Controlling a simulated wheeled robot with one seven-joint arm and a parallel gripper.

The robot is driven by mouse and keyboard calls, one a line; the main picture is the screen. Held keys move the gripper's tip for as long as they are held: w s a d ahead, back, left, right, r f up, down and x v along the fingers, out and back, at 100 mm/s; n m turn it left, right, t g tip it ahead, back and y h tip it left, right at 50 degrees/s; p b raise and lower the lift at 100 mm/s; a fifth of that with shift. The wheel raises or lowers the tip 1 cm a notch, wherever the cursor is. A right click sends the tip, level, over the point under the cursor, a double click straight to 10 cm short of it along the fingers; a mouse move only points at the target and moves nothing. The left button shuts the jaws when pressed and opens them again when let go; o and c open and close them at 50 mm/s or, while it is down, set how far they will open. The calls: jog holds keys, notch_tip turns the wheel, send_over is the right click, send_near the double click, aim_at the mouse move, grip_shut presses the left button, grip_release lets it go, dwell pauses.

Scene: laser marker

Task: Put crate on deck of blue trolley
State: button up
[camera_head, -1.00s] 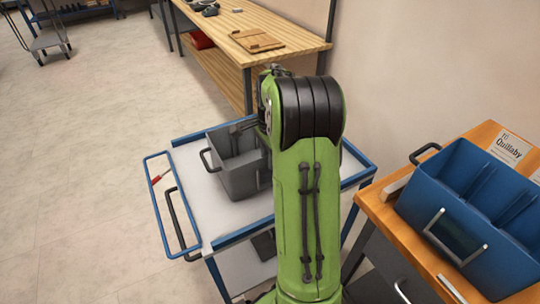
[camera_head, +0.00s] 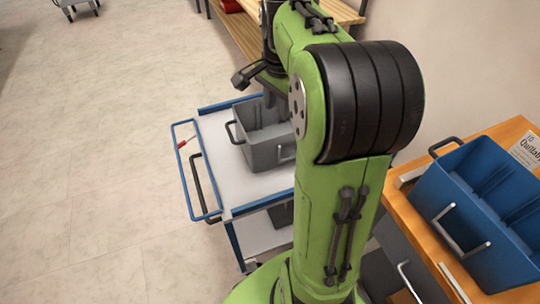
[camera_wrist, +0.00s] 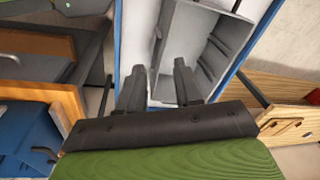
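The grey crate (camera_head: 262,140) stands upright on the pale upper deck (camera_head: 225,185) of the blue trolley (camera_head: 247,207). Its dark handle shows on the left side, and my arm hides its right part. In the wrist view the crate (camera_wrist: 203,40) lies beyond my fingertips, with its divided inside showing. My gripper (camera_wrist: 160,80) is open, its two fingers apart with nothing between them. In the head view the gripper is above the crate's far side, partly hidden by my arm.
A blue tote (camera_head: 475,215) with metal handles stands on an orange-topped bench (camera_head: 400,207) at the right. A wooden workbench (camera_head: 240,35) is behind the trolley. Another trolley (camera_head: 75,5) is at the far left. The floor at left is clear.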

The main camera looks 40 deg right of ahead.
jog(key=s+a+n+t, duration=0.4)
jog(key=s+a+n, duration=1.2)
jog(key=a, duration=0.1)
jog(key=shift+s+f+y, duration=0.2)
jog(key=shift+y, duration=0.2)
notch_tip(320, 180, up, 11)
jog(key=p, duration=1)
jog(key=shift+f, duration=0.15)
jog(key=shift+o, duration=0.4)
